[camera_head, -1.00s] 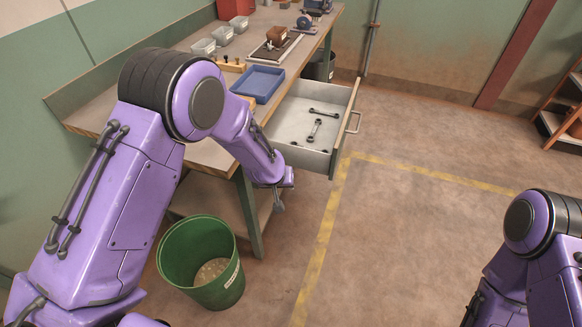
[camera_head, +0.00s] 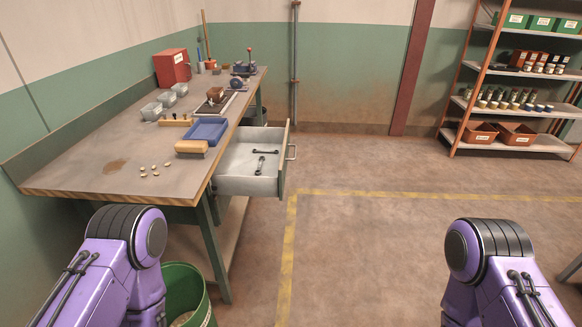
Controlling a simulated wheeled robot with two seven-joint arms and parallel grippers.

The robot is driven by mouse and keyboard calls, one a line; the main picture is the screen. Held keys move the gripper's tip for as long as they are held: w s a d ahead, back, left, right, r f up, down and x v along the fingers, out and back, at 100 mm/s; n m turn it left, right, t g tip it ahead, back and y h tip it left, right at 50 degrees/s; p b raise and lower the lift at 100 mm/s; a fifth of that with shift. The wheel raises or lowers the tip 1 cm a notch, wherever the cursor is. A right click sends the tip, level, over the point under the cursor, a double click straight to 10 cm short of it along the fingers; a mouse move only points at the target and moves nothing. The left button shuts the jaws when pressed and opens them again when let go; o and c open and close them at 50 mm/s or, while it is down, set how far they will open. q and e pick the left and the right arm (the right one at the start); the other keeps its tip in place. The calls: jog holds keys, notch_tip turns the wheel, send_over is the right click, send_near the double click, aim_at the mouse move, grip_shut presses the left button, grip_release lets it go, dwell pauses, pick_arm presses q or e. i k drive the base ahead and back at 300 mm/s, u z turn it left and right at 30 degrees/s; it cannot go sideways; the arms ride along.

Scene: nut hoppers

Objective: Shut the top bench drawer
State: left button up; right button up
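The top bench drawer (camera_head: 284,172) is pulled out from the right side of the workbench (camera_head: 94,191). Its front panel carries a metal handle (camera_head: 292,152) facing right. Wrenches (camera_head: 261,164) lie on the drawer's floor. Both of my arms show only as purple upper links at the bottom of the view, one at the left and one at the right. Neither gripper is in view, and nothing of mine touches the drawer in what shows.
On the bench are a blue tray (camera_head: 205,131), a brush (camera_head: 191,148), several nuts, grey bins and a red box (camera_head: 172,66). A green bucket (camera_head: 188,292) stands by the bench's near end. Shelves (camera_head: 515,144) stand at the back right. The floor right of the drawer is clear.

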aim_at(245, 153)
jog(key=z, duration=0.3)
jog(key=i, duration=1.9)
jog(key=u, duration=0.9)
